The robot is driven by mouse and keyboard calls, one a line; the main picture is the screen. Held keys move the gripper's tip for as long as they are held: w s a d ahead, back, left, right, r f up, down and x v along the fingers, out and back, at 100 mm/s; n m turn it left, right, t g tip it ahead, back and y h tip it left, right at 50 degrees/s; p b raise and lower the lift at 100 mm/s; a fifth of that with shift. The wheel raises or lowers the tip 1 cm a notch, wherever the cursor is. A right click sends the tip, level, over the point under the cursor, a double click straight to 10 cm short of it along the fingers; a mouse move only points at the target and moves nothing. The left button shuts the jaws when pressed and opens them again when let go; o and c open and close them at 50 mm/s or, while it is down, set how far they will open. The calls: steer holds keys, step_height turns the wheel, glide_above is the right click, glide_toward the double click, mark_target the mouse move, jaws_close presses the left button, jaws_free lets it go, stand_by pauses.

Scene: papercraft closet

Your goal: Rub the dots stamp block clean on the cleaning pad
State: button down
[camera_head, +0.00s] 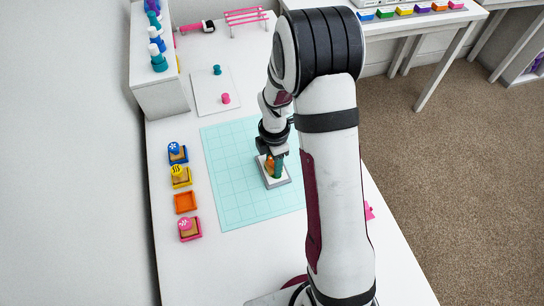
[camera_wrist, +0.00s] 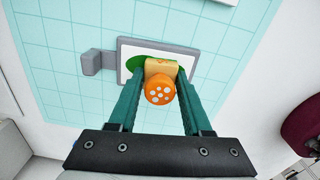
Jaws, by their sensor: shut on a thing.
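The dots stamp block (camera_wrist: 160,88) has an orange knob with white dots and a pale wooden body. My gripper (camera_wrist: 160,72) is shut on its body with two teal fingers. In the head view the stamp's orange (camera_head: 270,163) shows beside my fingers, over a grey-framed white plate (camera_head: 282,182) on the mat. In the wrist view this plate (camera_wrist: 128,72) shows green areas on both sides of the stamp. I cannot tell whether the stamp touches it.
The plate lies on a teal gridded mat (camera_head: 230,200). At left are blue (camera_head: 177,152), yellow (camera_head: 181,176) and pink (camera_head: 189,228) pads with stamps, and an empty orange pad (camera_head: 185,202). A white board (camera_head: 213,97) bears two small knobbed pieces. A shelf with bottles stands at upper left.

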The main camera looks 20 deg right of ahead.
steer(key=shift+w, duration=0.85)
steer(key=shift+s, duration=1.1)
stand_by(0.7)
steer(key=shift+r, duration=0.65)
steer(key=shift+f, duration=0.65)
steer(key=shift+w, duration=0.1)
